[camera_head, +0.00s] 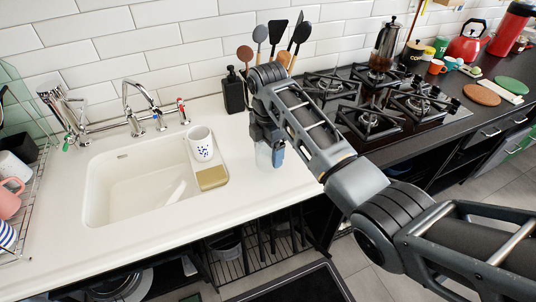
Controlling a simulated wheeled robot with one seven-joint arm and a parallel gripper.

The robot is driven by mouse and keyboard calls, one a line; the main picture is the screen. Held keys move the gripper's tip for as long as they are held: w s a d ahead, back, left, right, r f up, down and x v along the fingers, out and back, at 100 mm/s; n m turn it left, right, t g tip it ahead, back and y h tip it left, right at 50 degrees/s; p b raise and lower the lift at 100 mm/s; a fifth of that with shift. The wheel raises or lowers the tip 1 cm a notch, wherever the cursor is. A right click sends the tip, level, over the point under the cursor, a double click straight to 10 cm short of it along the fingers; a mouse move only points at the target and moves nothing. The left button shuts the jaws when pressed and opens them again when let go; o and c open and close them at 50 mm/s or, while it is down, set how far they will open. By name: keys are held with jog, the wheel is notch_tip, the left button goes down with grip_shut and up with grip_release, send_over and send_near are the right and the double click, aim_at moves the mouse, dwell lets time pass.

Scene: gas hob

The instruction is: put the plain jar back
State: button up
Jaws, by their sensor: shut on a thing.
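My gripper (269,140) points down over the white counter (240,205), to the right of the sink. It is shut on a pale, see-through jar (263,158), taken to be the plain jar. The gripper hides the jar's upper part. I cannot tell whether the jar's base touches the counter.
A black soap bottle (233,93) and upright utensils (277,35) stand behind. The gas hob (375,105) is right. The front counter is clear.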

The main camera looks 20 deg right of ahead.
jog(key=shift+f, duration=1.15)
jog(key=shift+f, duration=0.15)
jog(key=o, duration=1.4)
notch_tip(320, 180, up, 12)
jog(key=shift+r, duration=0.15)
